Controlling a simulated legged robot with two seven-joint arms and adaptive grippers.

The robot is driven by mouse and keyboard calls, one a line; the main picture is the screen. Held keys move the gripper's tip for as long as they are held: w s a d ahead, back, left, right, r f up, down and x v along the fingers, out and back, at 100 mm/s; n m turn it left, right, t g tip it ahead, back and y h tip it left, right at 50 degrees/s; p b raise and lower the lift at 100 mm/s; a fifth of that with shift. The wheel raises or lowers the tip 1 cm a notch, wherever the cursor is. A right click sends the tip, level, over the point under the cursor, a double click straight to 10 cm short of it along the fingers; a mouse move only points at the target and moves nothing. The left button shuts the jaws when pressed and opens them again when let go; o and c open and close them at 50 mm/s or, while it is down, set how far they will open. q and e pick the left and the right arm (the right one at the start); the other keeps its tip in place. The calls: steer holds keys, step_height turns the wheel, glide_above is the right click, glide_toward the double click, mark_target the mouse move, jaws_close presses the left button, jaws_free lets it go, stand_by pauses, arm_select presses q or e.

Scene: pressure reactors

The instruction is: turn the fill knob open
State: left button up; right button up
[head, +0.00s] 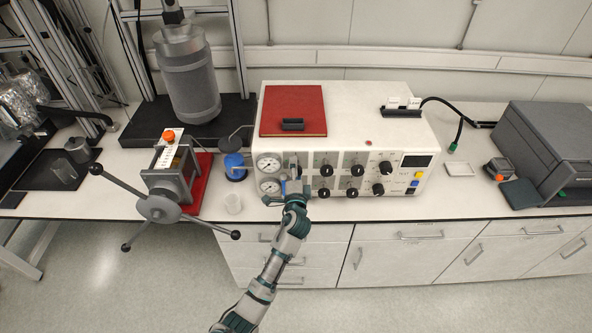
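The white control unit (345,120) stands on the bench, and its front panel carries two rows of black knobs (326,170). The knob labels are too small to read, so I cannot tell which is the fill knob. Two round gauges (268,165) sit at the panel's left end. My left gripper (294,184) is at the panel just right of the gauges, in front of the leftmost knob column. It covers that part of the panel. I cannot tell whether its fingers are open, shut or touching a knob. My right gripper is not in view.
A hand-wheel press (160,207) with long spokes and a blue-capped jar (235,167) stand left of the unit. A grey machine (550,150) is at right. Bench drawers (430,245) lie below the panel.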

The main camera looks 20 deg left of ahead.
arm_select(q)
steer(key=shift+s+r, duration=0.1)
steer(key=v, duration=1.1)
steer(key=shift+s+d, duration=0.2)
steer(key=shift+s, duration=0.15)
